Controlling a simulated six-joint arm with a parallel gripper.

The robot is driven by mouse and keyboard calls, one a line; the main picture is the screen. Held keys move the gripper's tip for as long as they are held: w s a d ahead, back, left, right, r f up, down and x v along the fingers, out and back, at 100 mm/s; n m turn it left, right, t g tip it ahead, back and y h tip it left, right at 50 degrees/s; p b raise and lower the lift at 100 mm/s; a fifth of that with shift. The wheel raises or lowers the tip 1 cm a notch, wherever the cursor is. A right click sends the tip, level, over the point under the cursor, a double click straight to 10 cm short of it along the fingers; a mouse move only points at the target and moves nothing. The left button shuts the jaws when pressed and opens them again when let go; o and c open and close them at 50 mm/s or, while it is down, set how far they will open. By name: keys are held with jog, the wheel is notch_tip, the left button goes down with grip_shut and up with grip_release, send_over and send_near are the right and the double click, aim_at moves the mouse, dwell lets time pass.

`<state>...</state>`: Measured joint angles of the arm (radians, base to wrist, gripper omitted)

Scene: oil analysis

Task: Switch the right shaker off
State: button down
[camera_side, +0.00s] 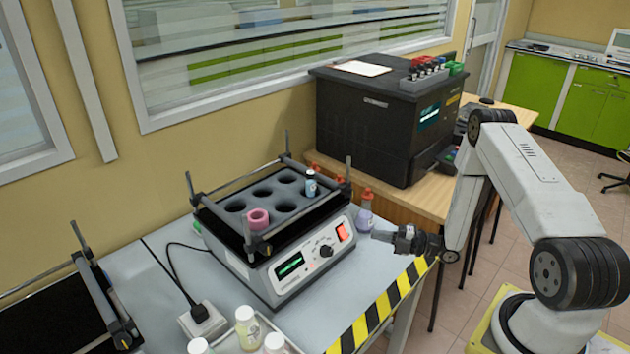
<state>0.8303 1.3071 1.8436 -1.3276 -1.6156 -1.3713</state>
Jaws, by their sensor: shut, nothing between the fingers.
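The right shaker (305,262) stands on the grey table, with a black platform of round holes on top. Its front panel has a lit green display (290,265), a dark knob (326,251) and a red switch (342,232) at the right end. A small vial (310,184) stands in one hole, and a pink ring-shaped piece (258,218) sits in another. My gripper (378,236) is shut and empty. It is in front of the panel, to the right of the red switch and apart from it, pointing left.
A flask with purple liquid (364,214) stands behind my gripper, close to the shaker's right side. Another shaker (60,315) is partly in view at lower left. White-capped bottles (248,328) and a power plug (203,320) are at the front. A large black machine (370,125) stands behind.

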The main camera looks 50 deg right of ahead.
aim_at(341, 234)
jog(key=shift+w, duration=0.1)
jog(key=w+f, duration=0.5)
jog(key=w, duration=0.2)
dwell(0.6)
jog(key=shift+w+f, duration=0.4)
jog(key=shift+w, duration=0.2)
dwell(2.9)
jog(key=shift+s+r, duration=0.1)
jog(key=shift+s, duration=0.05)
jog(key=shift+s+r, duration=0.3)
jog(key=shift+s, duration=0.15)
dwell(0.6)
jog(key=shift+s+r, duration=0.7)
jog(key=shift+s, duration=0.35)
jog(key=shift+s+r, duration=0.7)
jog(key=shift+s, duration=0.3)
